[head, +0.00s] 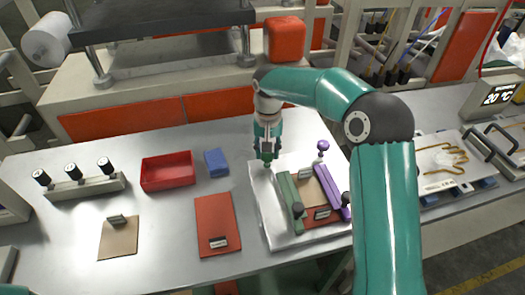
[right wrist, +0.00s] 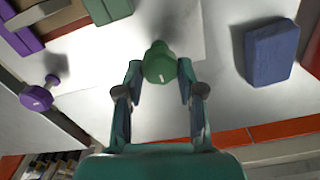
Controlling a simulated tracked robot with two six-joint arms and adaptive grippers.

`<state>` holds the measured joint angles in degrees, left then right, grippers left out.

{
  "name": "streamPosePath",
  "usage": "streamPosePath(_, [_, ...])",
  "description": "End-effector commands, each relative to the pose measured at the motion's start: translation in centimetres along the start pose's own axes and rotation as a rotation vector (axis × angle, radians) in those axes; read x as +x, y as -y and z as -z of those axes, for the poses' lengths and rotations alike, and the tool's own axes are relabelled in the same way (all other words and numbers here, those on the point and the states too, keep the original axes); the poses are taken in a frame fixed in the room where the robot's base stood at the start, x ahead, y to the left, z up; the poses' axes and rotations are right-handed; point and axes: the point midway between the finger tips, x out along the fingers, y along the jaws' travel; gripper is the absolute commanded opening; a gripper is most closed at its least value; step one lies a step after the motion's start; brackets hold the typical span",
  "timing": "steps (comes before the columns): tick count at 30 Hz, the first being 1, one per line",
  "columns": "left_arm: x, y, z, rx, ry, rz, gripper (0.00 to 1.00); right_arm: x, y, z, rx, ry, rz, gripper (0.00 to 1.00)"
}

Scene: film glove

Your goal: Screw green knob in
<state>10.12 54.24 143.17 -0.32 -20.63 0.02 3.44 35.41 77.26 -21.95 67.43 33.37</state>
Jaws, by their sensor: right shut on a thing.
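The green knob (right wrist: 159,63) is between the fingertips of my right gripper (right wrist: 158,82), with its round top toward the wrist camera. In the head view my right gripper (head: 267,150) points down over the back left part of the pale metal plate (head: 263,190). The green knob (head: 268,163) shows small at its tips there. The green bar (head: 288,195) lies on the plate just in front of the knob. In the wrist view the green bar (right wrist: 106,10) is apart from the knob. My left gripper is not in view.
A blue block (head: 216,162), a red tray (head: 168,183) and a red board (head: 215,222) are to the left. The front left tabletop has free room.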

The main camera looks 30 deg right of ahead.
Motion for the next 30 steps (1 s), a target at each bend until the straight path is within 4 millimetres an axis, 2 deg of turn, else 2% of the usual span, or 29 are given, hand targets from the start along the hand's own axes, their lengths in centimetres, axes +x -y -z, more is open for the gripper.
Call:
streamPosePath(1, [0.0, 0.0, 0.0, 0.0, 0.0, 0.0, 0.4, 0.3, 0.3, -0.5, -0.003, 0.019, 0.0, 0.03])
streamPosePath(2, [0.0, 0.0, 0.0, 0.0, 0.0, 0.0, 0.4, 0.3, 0.3, -0.5, -0.003, 0.018, 0.0, 0.43])
streamPosePath(6, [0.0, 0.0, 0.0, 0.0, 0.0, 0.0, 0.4, 0.2, 0.2, -0.4, -0.003, 0.013, 0.0, 0.64])
streamPosePath(15, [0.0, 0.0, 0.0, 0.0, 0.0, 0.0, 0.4, 0.0, 0.2, -0.2, -0.002, 0.007, 0.001, 0.64])
streamPosePath(19, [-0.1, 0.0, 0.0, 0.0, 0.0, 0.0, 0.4, -0.7, 0.2, -0.1, -0.002, 0.004, 0.002, 0.64])
streamPosePath(23, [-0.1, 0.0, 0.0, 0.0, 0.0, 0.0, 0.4, -2.5, 0.2, 0.0, -0.001, 0.003, 0.003, 0.64])
streamPosePath(30, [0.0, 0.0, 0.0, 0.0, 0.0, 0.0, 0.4, -7.3, 0.3, 0.2, -0.002, 0.004, 0.003, 0.64])
